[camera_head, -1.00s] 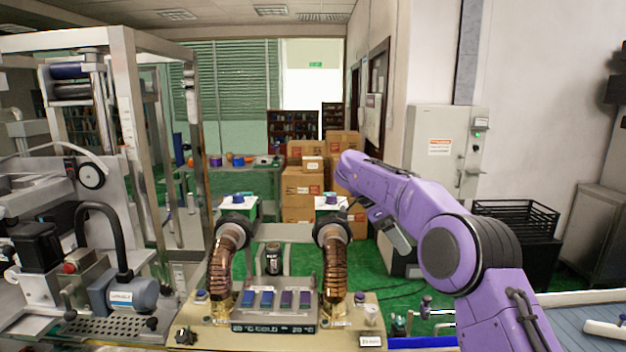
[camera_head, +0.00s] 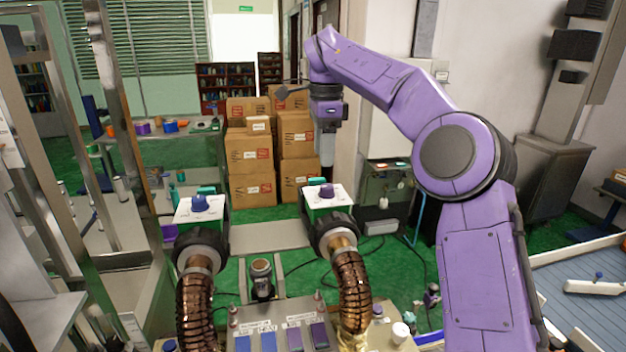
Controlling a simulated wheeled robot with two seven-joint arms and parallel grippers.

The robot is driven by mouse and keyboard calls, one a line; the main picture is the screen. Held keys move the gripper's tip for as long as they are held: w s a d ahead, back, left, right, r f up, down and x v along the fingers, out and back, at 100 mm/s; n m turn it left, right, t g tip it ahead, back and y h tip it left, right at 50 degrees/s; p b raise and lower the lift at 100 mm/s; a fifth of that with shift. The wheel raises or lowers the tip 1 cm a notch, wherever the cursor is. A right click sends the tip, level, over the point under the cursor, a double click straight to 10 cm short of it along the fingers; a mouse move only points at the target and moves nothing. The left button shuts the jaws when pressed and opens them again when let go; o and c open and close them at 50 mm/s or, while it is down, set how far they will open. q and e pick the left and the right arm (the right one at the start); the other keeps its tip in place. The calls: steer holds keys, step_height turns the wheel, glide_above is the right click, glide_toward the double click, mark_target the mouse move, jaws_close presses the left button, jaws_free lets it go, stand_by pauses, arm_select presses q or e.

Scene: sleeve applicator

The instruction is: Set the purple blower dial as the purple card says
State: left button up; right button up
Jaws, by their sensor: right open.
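The purple dial (camera_head: 326,191) sits on top of the white-faced blower box (camera_head: 314,206) on the right, above a black collar and a ribbed copper hose. My right gripper (camera_head: 327,150) points down from the purple arm, above the purple dial and apart from it. It is open and empty; its fingers look small and pale. A matching blue dial (camera_head: 200,203) is on the left blower box. Purple panels (camera_head: 319,334) and blue panels (camera_head: 268,342) are on the grey console at the bottom; their print is too small to read. My left gripper is out of view.
Ribbed hoses (camera_head: 353,290) rise on both sides of the console. A dark cylinder (camera_head: 261,277) stands between them. Stacked cardboard boxes (camera_head: 250,165) are behind the blowers. Metal frame posts (camera_head: 105,110) stand at the left. The space around the purple dial looks clear.

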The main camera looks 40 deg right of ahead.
mark_target(327, 186)
steer(key=s+f, duration=0.3)
steer(key=f, duration=0.2)
steer(key=shift+s+d, duration=0.2)
steer(key=shift+s, duration=0.2)
steer(key=w+f, duration=0.1)
steer(key=w, duration=0.1)
steer(key=w+f, duration=0.2)
steer(key=shift+w+a+f, duration=0.1)
steer(key=shift+a+f, duration=0.05)
steer(key=shift+f, duration=0.1)
steer(key=shift+s+r, duration=0.2)
steer(key=shift+s, duration=0.25)
steer(key=shift+s+r, duration=0.2)
steer(key=shift+s, duration=0.25)
steer(key=c, duration=0.8)
steer(key=shift+w+f, duration=0.15)
steer(key=shift+c, duration=1.2)
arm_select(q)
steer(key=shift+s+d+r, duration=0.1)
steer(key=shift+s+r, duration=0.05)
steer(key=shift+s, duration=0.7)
